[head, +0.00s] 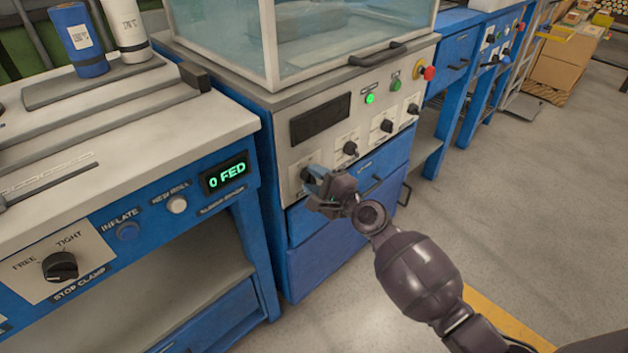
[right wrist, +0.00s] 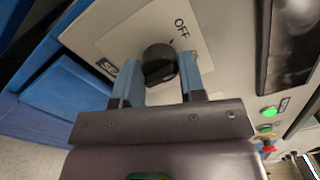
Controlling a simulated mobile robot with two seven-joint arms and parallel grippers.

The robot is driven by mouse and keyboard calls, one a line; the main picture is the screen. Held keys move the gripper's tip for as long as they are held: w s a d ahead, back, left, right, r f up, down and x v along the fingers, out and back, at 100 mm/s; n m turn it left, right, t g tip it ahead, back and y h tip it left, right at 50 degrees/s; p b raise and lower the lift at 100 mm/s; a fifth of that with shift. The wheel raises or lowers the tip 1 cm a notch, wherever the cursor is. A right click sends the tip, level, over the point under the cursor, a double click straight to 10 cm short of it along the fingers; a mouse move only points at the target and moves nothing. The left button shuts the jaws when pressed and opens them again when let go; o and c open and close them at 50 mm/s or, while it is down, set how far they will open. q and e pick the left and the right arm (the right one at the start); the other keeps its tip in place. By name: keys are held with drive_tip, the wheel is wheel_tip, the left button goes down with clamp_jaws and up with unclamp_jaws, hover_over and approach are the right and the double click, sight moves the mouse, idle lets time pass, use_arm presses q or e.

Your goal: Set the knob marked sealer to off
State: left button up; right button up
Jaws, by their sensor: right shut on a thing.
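My right gripper (head: 318,187) is at the lower left knob of the control panel on the blue machine. In the right wrist view, a round black knob (right wrist: 159,65) sits between the two blue-grey fingers of the gripper (right wrist: 160,82), which is shut on it. The knob's white plate (right wrist: 125,40) shows the word OFF above and to the right of the knob. A dark label at the plate's left edge begins with what looks like SE; the rest is hidden. I cannot tell clearly where the knob points. My left gripper is not in view.
Other black knobs (head: 350,148) run along the panel to the right, with a green lit lamp (head: 370,99) and a red button (head: 429,73) above. A blue bench with a stop clamp knob (head: 60,266) stands at left.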

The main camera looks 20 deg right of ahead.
drive_tip(key=shift+f+n, duration=0.1)
drive_tip(key=shift+n, duration=2.2)
drive_tip(key=o, duration=0.9)
drive_tip(key=shift+s, duration=0.1)
drive_tip(key=shift+s+d, duration=0.15)
drive_tip(key=shift+s, duration=0.1)
drive_tip(key=v, duration=1)
drive_tip(key=shift+p, duration=0.3)
